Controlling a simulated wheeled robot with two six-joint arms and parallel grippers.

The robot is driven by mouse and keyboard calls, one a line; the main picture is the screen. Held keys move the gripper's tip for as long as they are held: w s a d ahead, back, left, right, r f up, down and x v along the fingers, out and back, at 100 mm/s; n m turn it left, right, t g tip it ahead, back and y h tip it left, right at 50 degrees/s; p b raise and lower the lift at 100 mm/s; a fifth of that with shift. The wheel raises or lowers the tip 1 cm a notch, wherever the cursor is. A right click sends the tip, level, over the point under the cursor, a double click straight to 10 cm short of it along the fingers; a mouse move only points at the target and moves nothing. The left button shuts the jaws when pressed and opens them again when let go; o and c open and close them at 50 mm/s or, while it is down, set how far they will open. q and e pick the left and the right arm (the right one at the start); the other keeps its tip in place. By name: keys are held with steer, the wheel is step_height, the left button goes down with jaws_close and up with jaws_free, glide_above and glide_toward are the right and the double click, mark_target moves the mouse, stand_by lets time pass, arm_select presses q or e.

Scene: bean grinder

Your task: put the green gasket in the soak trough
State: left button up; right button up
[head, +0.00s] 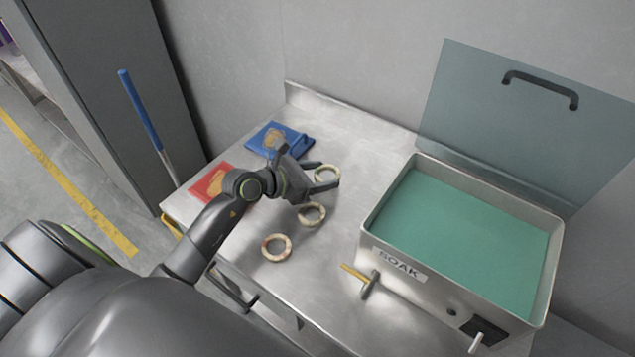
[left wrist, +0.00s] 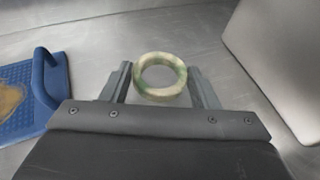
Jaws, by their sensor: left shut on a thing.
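The green gasket (left wrist: 160,96) is a cream ring with green stains. In the left wrist view it sits between the two fingers of my left gripper (left wrist: 162,85), which is shut on it. In the head view my left gripper (head: 326,177) is over the table with this gasket (head: 337,172) at its fingertips. The soak trough (head: 398,264) is a steel tank labelled SOAK at the right, filled with green liquid. Its tinted lid (head: 520,130) stands raised behind it. My right gripper is not in view.
Two other stained rings lie on the steel table, one (head: 312,222) just below my gripper and one (head: 277,257) nearer the front. A blue dustpan-like tray (head: 296,143) and a red one (head: 203,188) lie left. A yellow-handled tool (head: 355,273) is by the trough's front.

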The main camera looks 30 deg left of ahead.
arm_select(q)
steer(key=shift+f, duration=1.65)
steer(key=shift+f, duration=0.15)
steer(key=o, duration=1)
steer(key=shift+c, duration=0.2)
